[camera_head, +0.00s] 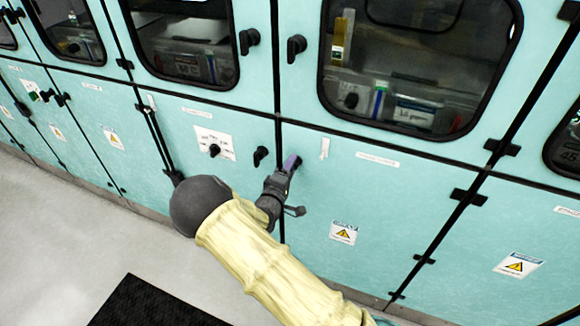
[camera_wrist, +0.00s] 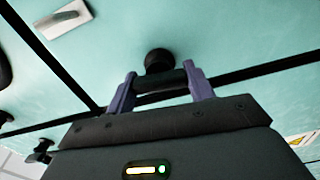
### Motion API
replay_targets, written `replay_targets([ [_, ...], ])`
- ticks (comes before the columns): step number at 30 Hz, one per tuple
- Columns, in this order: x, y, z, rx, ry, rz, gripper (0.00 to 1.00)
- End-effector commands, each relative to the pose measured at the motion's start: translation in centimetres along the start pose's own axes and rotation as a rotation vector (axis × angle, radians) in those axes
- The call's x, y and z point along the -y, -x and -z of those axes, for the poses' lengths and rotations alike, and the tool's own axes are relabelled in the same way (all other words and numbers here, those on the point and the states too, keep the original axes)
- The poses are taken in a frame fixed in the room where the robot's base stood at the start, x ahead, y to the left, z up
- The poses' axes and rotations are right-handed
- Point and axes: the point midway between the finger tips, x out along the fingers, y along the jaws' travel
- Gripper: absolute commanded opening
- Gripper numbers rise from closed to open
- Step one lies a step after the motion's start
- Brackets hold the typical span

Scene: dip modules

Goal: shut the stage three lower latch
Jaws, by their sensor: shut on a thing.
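My gripper (camera_head: 291,163) is at the front of a teal lower cabinet panel, just right of the black seam. In the wrist view, its two purple fingers (camera_wrist: 161,82) stand on either side of a black latch (camera_wrist: 157,59) and grip its handle. The latch's round base sits on the teal panel, and its handle lies across between the fingers. In the head view the gripper hides this latch. The label strip (camera_head: 377,160) on this panel is too small to read.
Another black latch (camera_head: 261,155) is just left of the seam. Upper door latches are above, at left (camera_head: 249,40) and right (camera_head: 296,47). A white dial plate (camera_head: 214,143) is to the left. A black mat (camera_head: 150,305) lies on the grey floor, otherwise clear.

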Motion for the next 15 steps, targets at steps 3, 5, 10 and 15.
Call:
replay_targets([
  [3, -0.01, 0.06, 0.17, -0.004, 0.055, 0.001, 0.30],
  [5, 0.03, 0.06, 0.17, -0.004, 0.077, 0.001, 0.30],
  [10, 0.08, 0.06, 0.18, -0.004, 0.110, 0.001, 0.30],
  [15, 0.10, 0.06, 0.18, -0.004, 0.117, 0.001, 0.30],
])
